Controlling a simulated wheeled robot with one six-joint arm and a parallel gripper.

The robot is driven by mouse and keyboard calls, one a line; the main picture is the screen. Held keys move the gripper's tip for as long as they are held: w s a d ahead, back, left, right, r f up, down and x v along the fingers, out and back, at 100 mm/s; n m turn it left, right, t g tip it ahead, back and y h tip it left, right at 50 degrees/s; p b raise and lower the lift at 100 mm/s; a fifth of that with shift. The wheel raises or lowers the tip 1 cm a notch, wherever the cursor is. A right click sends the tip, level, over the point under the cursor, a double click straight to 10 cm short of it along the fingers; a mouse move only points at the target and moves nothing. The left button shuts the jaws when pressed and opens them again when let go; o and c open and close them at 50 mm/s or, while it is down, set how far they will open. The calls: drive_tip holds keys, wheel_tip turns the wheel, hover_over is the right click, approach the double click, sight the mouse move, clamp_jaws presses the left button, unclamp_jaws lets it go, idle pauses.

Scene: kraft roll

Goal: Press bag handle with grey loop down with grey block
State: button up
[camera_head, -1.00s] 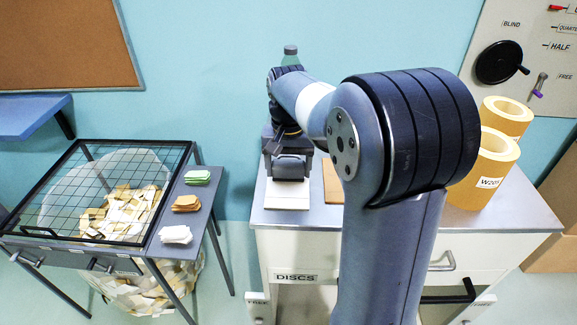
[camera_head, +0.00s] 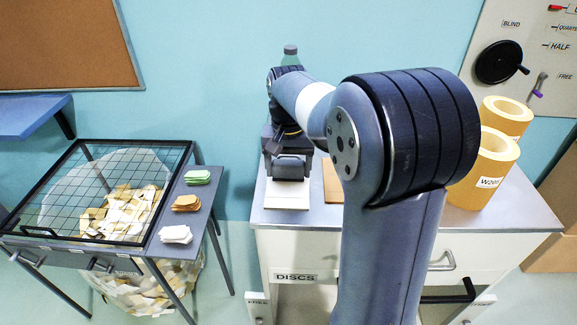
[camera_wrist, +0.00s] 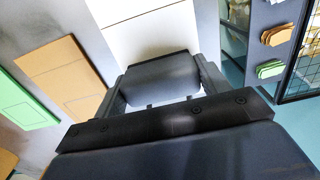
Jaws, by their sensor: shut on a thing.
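My gripper (camera_head: 288,170) is at the left end of the counter, low over a flat white piece (camera_head: 287,200). In the wrist view my gripper (camera_wrist: 158,92) is shut on a grey block (camera_wrist: 160,80), held between its two fingers. The white piece (camera_wrist: 150,28) extends beyond the block there; the block hides part of it. I cannot tell whether block and white piece touch. A flat tan piece (camera_wrist: 63,75) and a green piece (camera_wrist: 20,100) lie beside it in the wrist view. I cannot make out a grey loop on any handle.
My arm hides the counter's middle.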

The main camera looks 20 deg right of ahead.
drive_tip(key=shift+s+f, duration=0.1)
drive_tip(key=shift+f, duration=0.05)
wheel_tip(320, 180, up, 7)
drive_tip(key=p, duration=0.6)
drive_tip(key=shift+r+p, duration=0.2)
drive_tip(key=shift+p, duration=0.2)
